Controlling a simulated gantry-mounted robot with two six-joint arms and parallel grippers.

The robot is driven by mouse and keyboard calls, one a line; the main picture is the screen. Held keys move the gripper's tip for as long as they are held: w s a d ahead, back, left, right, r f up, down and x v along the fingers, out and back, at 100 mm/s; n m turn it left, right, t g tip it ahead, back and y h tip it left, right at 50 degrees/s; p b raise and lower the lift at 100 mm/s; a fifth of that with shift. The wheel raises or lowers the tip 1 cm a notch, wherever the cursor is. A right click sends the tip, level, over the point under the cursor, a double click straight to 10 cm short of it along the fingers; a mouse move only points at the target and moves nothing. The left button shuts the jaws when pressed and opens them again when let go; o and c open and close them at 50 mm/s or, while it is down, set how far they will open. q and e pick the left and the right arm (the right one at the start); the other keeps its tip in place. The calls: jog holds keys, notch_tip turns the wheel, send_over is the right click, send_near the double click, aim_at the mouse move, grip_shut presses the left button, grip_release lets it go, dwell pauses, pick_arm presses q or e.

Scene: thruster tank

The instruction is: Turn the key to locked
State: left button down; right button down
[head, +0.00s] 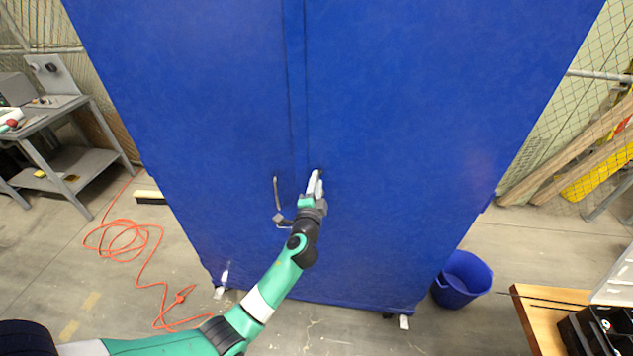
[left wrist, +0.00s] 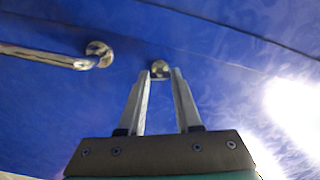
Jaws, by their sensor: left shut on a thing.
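A tall blue cabinet (head: 400,120) with two doors fills the middle of the head view. My left gripper (head: 317,178) is at the cabinet front, just right of the door seam. In the left wrist view the gripper's fingertips (left wrist: 162,75) reach a round metal lock (left wrist: 160,66) on the blue door and are shut on the key there. The key itself is too small and covered to make out, so its angle cannot be told. A metal door handle (head: 276,192) is left of the gripper and also shows in the left wrist view (left wrist: 45,56). My right gripper is not in view.
A grey workbench (head: 68,103) stands at the left, with an orange cable (head: 125,240) on the floor. A blue bucket (head: 464,278) is right of the cabinet. A wooden table (head: 545,310) is at the lower right. The door surface around the lock is clear except for the handle.

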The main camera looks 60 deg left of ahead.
pick_arm(q)
jog(key=shift+m+p, duration=0.45)
jog(key=shift+m, duration=1.45)
jog(key=c, duration=0.6)
grip_release()
jog(key=shift+d, duration=0.1)
jog(key=p+v, duration=0.1)
jog(key=v, duration=1)
jog(key=shift+s+d, duration=0.15)
jog(key=shift+d, duration=0.05)
